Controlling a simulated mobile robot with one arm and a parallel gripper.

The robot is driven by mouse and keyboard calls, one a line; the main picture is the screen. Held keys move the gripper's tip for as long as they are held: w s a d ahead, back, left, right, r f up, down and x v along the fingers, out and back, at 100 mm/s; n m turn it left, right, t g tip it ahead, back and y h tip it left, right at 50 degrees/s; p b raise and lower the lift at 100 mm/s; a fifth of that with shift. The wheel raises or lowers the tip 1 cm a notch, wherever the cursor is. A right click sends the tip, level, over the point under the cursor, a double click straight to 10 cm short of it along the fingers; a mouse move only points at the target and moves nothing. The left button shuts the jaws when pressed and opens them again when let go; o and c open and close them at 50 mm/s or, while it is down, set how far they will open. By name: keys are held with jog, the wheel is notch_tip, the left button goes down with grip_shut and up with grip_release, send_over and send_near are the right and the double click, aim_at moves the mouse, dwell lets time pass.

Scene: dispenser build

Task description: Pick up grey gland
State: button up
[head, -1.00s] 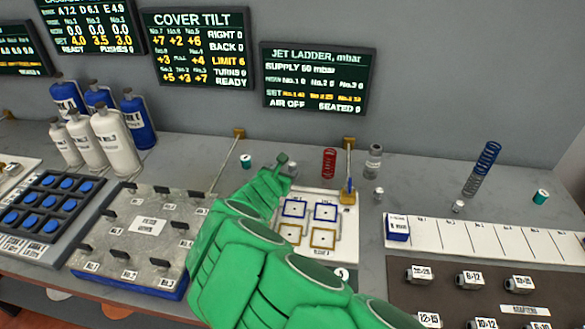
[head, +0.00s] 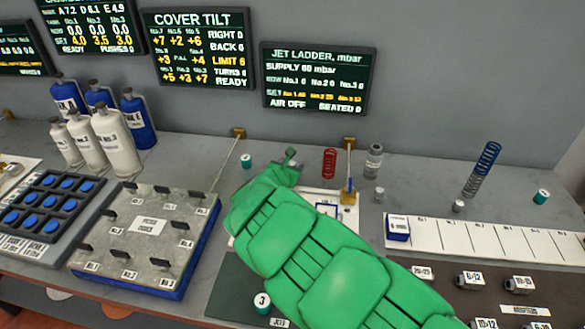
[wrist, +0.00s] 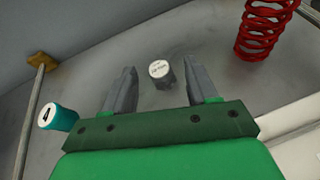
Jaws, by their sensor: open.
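A small grey cylinder with a white labelled top, apparently the grey gland (wrist: 162,76), stands upright on the grey bench in the wrist view. Its label is too small to read. My gripper (wrist: 159,88) is open, with one finger on either side of the gland in the picture. The gland looks a little beyond the fingertips, and I see no contact. In the head view my gripper (head: 290,160) is over the back of the bench and the green arm covers much of the area; I cannot make out the gland there.
A red spring (wrist: 268,28) stands to the right. A teal cylinder (wrist: 57,117) is at the left near a rod with a brass bracket (wrist: 40,61). A taller grey cylinder (head: 374,161) and the partly covered white board (head: 348,210) are nearby.

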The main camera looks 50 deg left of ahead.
jog(key=shift+w+a+f, duration=0.15)
jog(key=shift+w+a, duration=0.1)
jog(key=shift+w, duration=0.2)
jog(key=shift+c, duration=0.3)
grip_shut()
notch_tip(320, 180, up, 10)
dwell(0.6)
